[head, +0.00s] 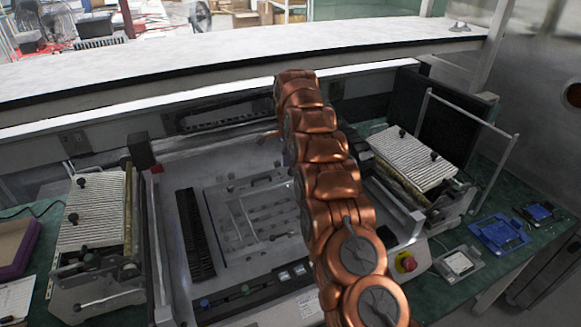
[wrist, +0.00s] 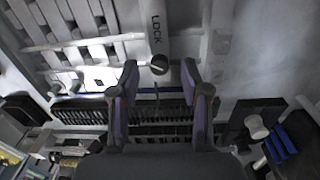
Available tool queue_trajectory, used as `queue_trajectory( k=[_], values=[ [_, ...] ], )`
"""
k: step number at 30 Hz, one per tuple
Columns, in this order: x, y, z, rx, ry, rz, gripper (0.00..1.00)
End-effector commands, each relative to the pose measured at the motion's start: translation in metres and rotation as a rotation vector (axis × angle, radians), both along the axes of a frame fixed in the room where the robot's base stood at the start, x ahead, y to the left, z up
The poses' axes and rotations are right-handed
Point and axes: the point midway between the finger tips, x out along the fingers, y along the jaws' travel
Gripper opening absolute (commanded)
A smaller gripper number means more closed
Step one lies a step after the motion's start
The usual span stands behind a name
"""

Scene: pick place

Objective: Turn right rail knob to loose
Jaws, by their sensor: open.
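In the wrist view, my gripper (wrist: 159,72) is open, with its two purple-and-black fingers apart. A small dark round knob (wrist: 159,64) shows between the fingertips, at the end of a pale bar (wrist: 157,30) marked "LOCK". I see a gap on each side of it; contact cannot be told. I cannot tell for sure that it is the right rail knob. In the head view, my copper arm reaches over the grey machine (head: 215,170) and hides part of its middle; the fingers and this knob cannot be made out there.
A black slotted strip (wrist: 150,112) runs below the knob in the wrist view. A pale knob (wrist: 257,127) stands at right. In the head view, ribbed units (head: 95,212) and (head: 415,160) flank the machine; a red button (head: 406,262) sits at its front right.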

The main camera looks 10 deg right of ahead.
Motion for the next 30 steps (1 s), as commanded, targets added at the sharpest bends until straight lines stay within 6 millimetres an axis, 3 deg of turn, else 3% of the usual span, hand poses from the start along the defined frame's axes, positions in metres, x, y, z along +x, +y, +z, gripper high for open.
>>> queue_trajectory(
  k=[17,30],
  values=[
    [-0.0007,0.0001,-0.0095,0.0,0.0,0.0,0.46],
    [-0.0007,0.0,-0.0094,0.0,0.0,0.0,0.0]
  ],
)
